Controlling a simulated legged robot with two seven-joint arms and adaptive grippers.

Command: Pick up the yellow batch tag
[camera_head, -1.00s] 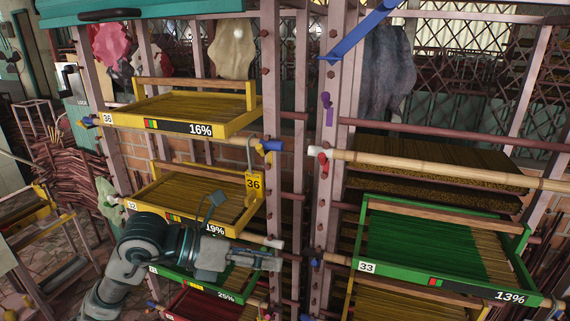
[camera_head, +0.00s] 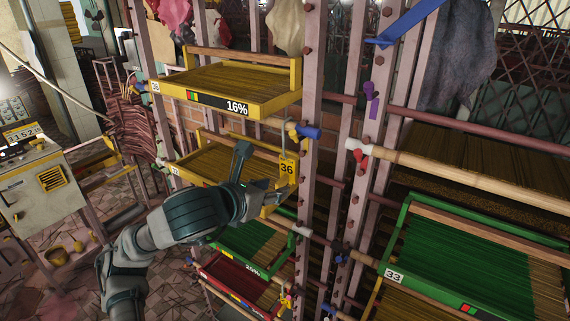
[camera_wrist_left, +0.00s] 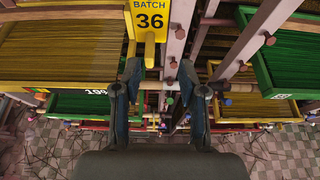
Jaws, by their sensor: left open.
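The yellow batch tag (camera_head: 288,168), marked 36, hangs by a thin grey hook from a yellow and blue peg (camera_head: 307,132) on the rack post. In the left wrist view the tag (camera_wrist_left: 150,20), reading "BATCH 36", is at the top centre, partly cut off by the frame edge. My left gripper (camera_head: 264,170) is open and empty, close to the tag on its left side. In the wrist view its two fingers (camera_wrist_left: 160,72) are spread, with the tag beyond their tips and left of the middle. I cannot tell the exact gap. My right gripper is not in view.
A yellow tray (camera_head: 262,109) marked 16% is above the tag, and another yellow tray (camera_head: 182,171) is behind my gripper. Metal posts (camera_head: 311,75) stand just right of the tag. A green tray (camera_head: 450,283) and a bamboo pole (camera_head: 440,167) are at the right.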

